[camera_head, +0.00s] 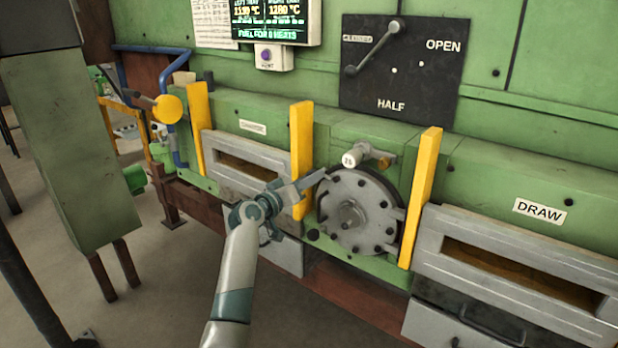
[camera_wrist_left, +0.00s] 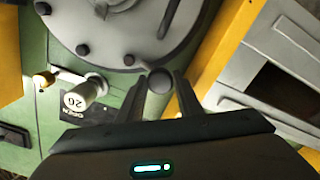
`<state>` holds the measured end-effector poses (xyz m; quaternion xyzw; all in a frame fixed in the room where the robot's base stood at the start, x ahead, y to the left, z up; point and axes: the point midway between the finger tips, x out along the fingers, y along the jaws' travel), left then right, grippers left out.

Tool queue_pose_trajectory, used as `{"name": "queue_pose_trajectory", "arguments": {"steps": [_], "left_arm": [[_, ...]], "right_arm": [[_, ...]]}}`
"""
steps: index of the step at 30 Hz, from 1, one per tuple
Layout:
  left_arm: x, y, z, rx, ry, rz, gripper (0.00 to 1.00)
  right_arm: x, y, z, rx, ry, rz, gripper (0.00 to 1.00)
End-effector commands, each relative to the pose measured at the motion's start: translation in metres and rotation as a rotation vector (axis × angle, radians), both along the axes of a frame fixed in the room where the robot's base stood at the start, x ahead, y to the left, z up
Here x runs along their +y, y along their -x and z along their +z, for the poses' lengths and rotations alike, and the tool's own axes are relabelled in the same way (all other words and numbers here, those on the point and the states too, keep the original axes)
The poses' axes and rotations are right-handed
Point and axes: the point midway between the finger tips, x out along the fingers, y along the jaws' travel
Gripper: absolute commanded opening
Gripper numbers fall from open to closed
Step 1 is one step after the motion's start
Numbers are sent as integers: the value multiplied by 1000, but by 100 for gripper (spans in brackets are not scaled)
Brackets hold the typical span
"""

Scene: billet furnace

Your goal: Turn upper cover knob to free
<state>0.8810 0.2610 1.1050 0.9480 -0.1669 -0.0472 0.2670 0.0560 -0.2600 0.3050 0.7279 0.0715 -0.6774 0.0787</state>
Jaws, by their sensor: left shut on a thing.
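The round grey cover (camera_head: 372,213), ringed with dark bolts, is mounted on the green furnace wall. It also shows at the top of the left wrist view (camera_wrist_left: 115,30). My left gripper (camera_head: 314,184) is at the cover's upper left edge in the head view. In the left wrist view its two dark fingers (camera_wrist_left: 160,85) are closed on the sides of a round dark knob (camera_wrist_left: 160,80) at the cover's rim. The knob's turn angle cannot be read. In the head view the gripper largely hides the knob. My right gripper is in neither view.
A white-capped valve fitting (camera_head: 352,158) sticks out just above the cover. Yellow upright bars (camera_head: 301,150) (camera_head: 421,198) stand on both sides of it. The DRAW opening frame (camera_head: 520,280) is at right. A lever panel (camera_head: 425,85) is above.

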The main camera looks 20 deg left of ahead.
Motion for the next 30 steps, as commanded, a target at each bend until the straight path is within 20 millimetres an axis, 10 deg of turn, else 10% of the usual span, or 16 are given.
{"name": "queue_pose_trajectory", "arguments": {"steps": [30], "left_arm": [[1, 0, 3, 321, 886, 2, 10]], "right_arm": [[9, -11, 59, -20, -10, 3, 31]]}}
